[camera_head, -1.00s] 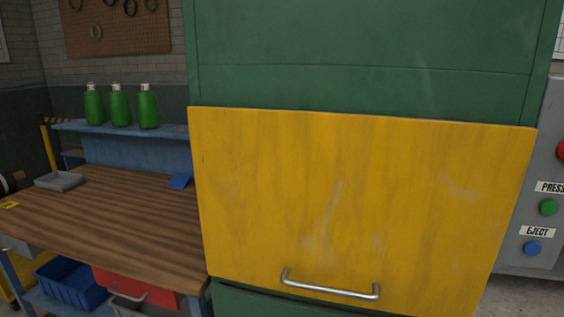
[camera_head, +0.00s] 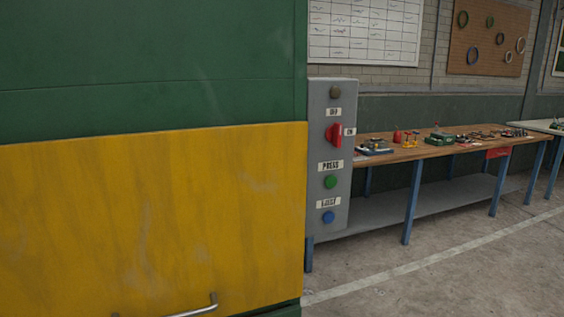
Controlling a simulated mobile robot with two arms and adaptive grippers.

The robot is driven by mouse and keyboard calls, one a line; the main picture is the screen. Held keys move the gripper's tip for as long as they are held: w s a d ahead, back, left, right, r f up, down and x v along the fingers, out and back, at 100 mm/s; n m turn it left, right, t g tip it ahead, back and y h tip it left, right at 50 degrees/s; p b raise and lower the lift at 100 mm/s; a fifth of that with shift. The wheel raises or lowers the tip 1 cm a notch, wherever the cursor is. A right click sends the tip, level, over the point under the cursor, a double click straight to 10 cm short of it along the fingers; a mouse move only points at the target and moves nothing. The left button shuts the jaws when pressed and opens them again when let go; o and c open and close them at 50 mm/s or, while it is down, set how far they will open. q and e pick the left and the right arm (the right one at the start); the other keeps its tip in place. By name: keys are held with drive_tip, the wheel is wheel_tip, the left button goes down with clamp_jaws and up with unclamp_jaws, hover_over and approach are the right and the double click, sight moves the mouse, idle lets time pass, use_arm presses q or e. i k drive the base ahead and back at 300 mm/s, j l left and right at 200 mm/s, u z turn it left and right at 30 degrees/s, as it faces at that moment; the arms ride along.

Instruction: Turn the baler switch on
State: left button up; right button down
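The baler is the large green machine (camera_head: 150,60) with a yellow door (camera_head: 150,210), filling the left half of the head view. A grey control panel (camera_head: 343,180) stands at its right edge. Which way the knob points is hard to tell. A dull brown lamp (camera_head: 335,93) is above it. The green PRESS button (camera_head: 330,182) and blue EJECT button (camera_head: 328,217) are below. Neither of my grippers is in view.
The door's metal handle (camera_head: 195,308) sticks out at the bottom. A wooden workbench (camera_head: 410,153) with several small machines or parts on it stands right of the panel. The concrete floor (camera_head: 430,280) with a white line is clear in front of the bench.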

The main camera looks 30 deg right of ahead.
sight(333, 134)
drive_tip(key=z, duration=1.45)
drive_tip(key=j, duration=0.1)
